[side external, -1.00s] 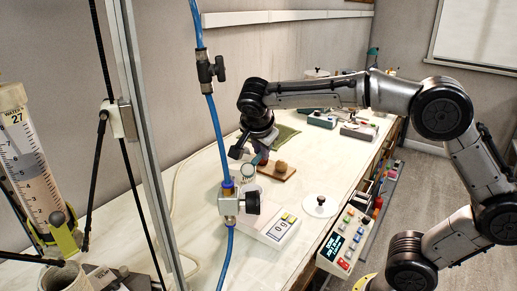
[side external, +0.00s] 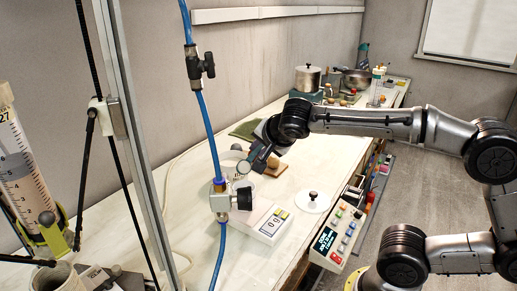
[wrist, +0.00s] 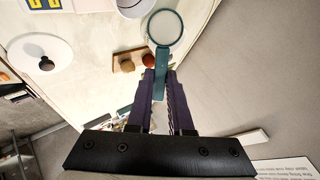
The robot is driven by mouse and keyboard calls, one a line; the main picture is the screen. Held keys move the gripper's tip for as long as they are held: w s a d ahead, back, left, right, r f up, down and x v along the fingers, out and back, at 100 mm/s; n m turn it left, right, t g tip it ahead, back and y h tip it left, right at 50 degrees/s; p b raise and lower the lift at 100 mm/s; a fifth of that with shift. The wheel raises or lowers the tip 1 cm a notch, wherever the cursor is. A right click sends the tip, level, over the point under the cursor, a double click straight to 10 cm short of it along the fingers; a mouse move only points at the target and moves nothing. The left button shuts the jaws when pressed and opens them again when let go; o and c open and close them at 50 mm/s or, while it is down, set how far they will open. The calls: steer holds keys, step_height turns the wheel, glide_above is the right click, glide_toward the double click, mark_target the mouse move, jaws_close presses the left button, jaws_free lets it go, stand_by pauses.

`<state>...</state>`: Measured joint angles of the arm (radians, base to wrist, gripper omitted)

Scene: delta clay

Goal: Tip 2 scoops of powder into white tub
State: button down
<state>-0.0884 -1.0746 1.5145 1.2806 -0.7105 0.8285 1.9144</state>
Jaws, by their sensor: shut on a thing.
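My gripper (wrist: 161,80) is shut on the handle of a teal scoop (wrist: 180,28). In the wrist view the scoop's round bowl looks pale inside; I cannot tell whether that is powder. In the side view the scoop (side external: 244,166) is tilted above the white tub (side external: 254,184), which a valve partly hides. The tub also shows at the top edge of the wrist view (wrist: 133,9), cut off, just beside the scoop's bowl. The tub stands on a scale (side external: 273,224) with a display too small to read surely.
A wooden board (side external: 277,172) with brown balls lies just behind the tub. A white lid with a black knob (side external: 313,201) lies to the right, near a button panel (side external: 339,236). A blue hose (side external: 205,125) and post stand in front. A metal pot (side external: 307,78) is far back.

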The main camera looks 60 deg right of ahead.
steer(key=n+t+y, duration=0.1)
steer(key=n+t, duration=0.1)
steer(key=t, duration=0.1)
steer(key=shift+d+f+t+y, duration=0.15)
steer(key=shift+d+t+y, duration=0.15)
steer(key=shift+y, duration=0.1)
steer(key=shift+a+n+y, duration=0.15)
steer(key=shift+n+y, duration=0.25)
steer(key=shift+n, duration=0.1)
steer(key=shift+t, duration=0.5)
steer(key=shift+w+d+n+t, duration=0.1)
steer(key=shift+d+n+t, duration=0.2)
steer(key=shift+d, duration=0.15)
steer(key=shift+a+n+t+y, duration=0.1)
steer(key=shift+n+t+y, duration=0.2)
steer(key=shift+y, duration=0.4)
steer(key=shift+w+f+n+t+y, duration=0.1)
steer(key=shift+n+t+y, duration=0.3)
steer(key=shift+t+y, duration=0.15)
